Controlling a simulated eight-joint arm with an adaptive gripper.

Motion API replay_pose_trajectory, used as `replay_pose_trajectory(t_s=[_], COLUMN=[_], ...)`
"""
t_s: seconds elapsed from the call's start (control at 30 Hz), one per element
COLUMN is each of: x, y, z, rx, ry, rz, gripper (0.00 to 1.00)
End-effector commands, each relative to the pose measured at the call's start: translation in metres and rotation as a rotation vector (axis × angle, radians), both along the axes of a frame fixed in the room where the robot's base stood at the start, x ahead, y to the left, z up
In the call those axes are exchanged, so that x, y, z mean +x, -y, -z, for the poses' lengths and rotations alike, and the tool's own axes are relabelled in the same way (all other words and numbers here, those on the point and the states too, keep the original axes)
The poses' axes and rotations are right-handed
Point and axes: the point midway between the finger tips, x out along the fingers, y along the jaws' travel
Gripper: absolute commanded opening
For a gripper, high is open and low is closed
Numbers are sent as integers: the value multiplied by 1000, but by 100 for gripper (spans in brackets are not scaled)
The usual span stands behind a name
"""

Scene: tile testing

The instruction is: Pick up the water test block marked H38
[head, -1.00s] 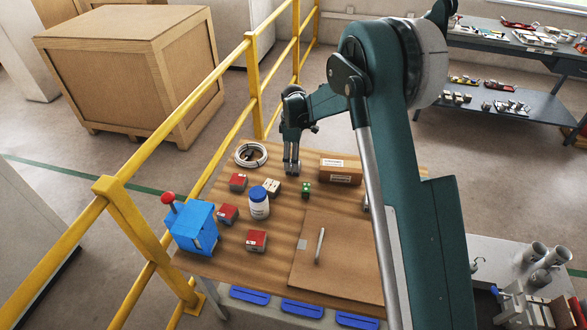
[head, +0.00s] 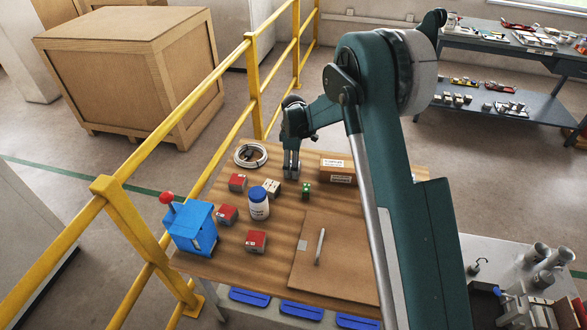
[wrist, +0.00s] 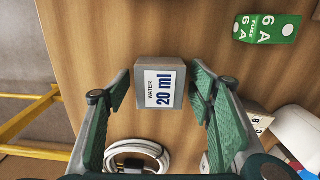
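A grey block labelled "WATER 20 ml" (wrist: 163,92) stands on the wooden tabletop (wrist: 100,40) in the wrist view. No H38 mark can be read on the face that shows. My gripper (wrist: 160,91) is open, with one green finger pad on each side of the block and a visible gap on both sides. In the head view my gripper (head: 291,174) points down at the back of the table; the block is hard to make out there between the fingers.
Several red blocks, a blue lever box (head: 193,232) and yellow railing (head: 255,85) lie leftward.

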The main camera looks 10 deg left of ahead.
Motion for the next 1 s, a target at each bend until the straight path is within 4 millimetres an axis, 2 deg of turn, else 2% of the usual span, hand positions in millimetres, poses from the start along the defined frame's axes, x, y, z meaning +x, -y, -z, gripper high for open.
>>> replay_pose_trajectory(t_s=[0.03, 0.27, 0.67, 0.87, 1.0], x=[0, 0, 0, 0, 0], y=[0, 0, 0, 0, 0], z=[0, 0, -6, -25, -45], rx=[0, 0, 0, 0, 0], ry=[0, 0, 0, 0, 0], rz=[0, 0, 0, 0, 0], gripper=[47, 18, 18, 18, 18])
